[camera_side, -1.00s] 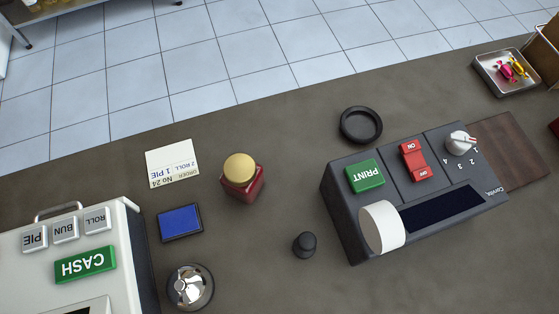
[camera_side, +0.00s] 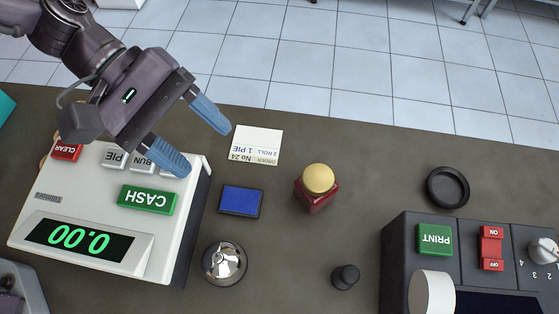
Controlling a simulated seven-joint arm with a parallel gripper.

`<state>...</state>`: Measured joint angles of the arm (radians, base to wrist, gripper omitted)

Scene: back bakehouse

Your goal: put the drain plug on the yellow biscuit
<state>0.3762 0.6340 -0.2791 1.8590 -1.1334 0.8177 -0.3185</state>
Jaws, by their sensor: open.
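A small black stopper-shaped piece (camera_side: 345,277), which looks like the drain plug, stands on the dark counter at the lower middle. A round yellow disc (camera_side: 318,178), which looks like the yellow biscuit, lies on top of a small red block (camera_side: 314,201) behind and left of the plug. My gripper (camera_side: 205,151) is at the upper left with its two blue fingers spread apart and nothing between them. It is over the right edge of the cash register, left of both the disc and the plug.
The cash register (camera_side: 184,226) fills the left. An order card (camera_side: 256,145), a blue pad (camera_side: 240,201) and a silver bell (camera_side: 224,263) lie between it and the red block. A black round dish (camera_side: 447,187) and a dark printer (camera_side: 397,250) stand at right.

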